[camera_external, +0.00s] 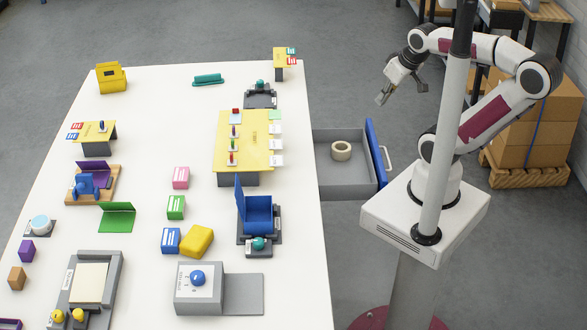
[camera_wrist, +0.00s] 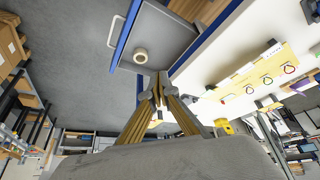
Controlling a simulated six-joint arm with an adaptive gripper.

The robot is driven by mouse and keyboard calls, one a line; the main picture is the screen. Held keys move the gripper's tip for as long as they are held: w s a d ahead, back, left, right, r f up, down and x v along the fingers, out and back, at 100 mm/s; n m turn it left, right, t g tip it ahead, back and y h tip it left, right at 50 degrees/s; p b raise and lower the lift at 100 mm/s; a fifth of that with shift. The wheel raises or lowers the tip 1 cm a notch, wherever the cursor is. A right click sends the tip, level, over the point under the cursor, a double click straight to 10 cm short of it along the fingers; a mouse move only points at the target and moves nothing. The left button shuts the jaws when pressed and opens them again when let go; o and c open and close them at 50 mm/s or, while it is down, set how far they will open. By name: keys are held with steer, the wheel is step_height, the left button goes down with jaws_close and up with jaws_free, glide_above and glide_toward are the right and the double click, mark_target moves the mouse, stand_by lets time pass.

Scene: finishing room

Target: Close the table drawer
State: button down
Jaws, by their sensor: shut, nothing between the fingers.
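The table drawer (camera_external: 338,178) is pulled out from the right side of the white table (camera_external: 300,240). It is a grey tray with a blue front (camera_external: 375,150) and a pale handle (camera_external: 386,160). A roll of tape (camera_external: 341,151) lies inside it. In the wrist view the drawer (camera_wrist: 175,45) shows at the upper middle, with the tape roll (camera_wrist: 141,56) inside. My gripper (camera_external: 381,101) is shut and empty, raised above and beyond the drawer, apart from it. The gripper (camera_wrist: 159,78) also shows at the middle of the wrist view.
The table holds a yellow stand (camera_external: 255,135), a blue open box (camera_external: 258,215), a grey box with a blue knob (camera_external: 197,285) and several coloured blocks. Cardboard boxes on a pallet (camera_external: 530,175) stand at the right. Grey floor beyond the drawer is clear.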

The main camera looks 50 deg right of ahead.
steer(key=w+d+f+m+y, duration=0.1)
steer(key=w+d+f+m, duration=0.2)
steer(key=d+f+m, duration=0.5)
steer(key=w+d+f+m+g+y, duration=0.1)
steer(key=w+d+f+m, duration=0.2)
steer(key=d+f+m, duration=0.6)
steer(key=w+d+f+m+g+y, duration=0.1)
steer(key=w+d+f+m, duration=0.3)
steer(key=d+f+m, duration=0.4)
steer(key=d+m, duration=0.1)
steer(key=d, duration=0.4)
steer(key=shift+d+f+y, duration=0.15)
steer(key=shift+d+y, duration=0.15)
steer(key=shift+f, duration=0.1)
